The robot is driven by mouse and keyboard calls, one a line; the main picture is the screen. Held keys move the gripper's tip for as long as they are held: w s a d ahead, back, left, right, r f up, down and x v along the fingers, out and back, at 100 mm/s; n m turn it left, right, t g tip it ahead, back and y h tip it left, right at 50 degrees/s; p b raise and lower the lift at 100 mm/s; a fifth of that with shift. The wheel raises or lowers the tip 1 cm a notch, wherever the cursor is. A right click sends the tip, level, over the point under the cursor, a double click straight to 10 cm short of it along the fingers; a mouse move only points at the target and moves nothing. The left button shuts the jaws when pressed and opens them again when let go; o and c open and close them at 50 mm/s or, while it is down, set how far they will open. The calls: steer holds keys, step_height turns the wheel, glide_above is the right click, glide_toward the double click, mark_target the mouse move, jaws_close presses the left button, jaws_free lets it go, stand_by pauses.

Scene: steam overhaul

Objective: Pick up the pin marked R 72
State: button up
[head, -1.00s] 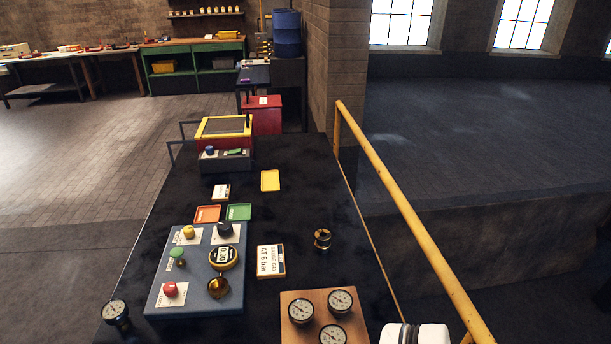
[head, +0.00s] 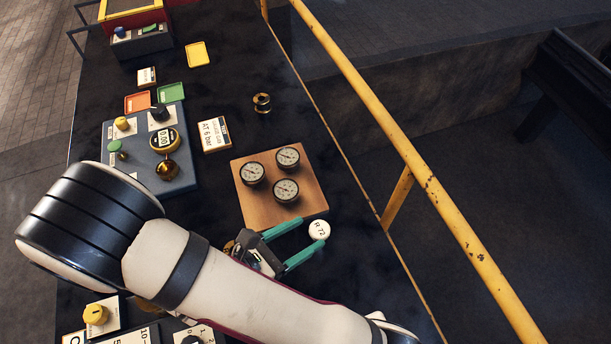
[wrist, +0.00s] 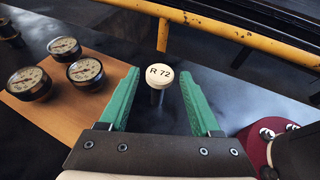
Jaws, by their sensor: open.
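The pin marked R 72 (head: 319,230) has a round white head with black lettering. In the wrist view the pin (wrist: 159,76) stands on a short metallic shank over the dark bench top. My gripper (head: 286,238) has two green fingers, spread apart and empty. In the wrist view my gripper (wrist: 157,90) has one finger to the left of the pin and one to the right, with the head near the tips. I cannot tell how far the head is above or below the fingers. Neither finger visibly touches it.
A wooden board (head: 262,206) with three gauges lies just beyond my gripper. A yellow railing (head: 420,170) runs along the bench's right side. A maroon round thing (wrist: 262,142) is at the right.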

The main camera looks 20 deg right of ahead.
mark_target(319, 237)
step_height(319, 237, down, 5)
steer(key=shift+r, duration=0.1)
steer(key=x, duration=0.5)
steer(key=shift+f, duration=0.4)
jaws_close()
stand_by(0.8)
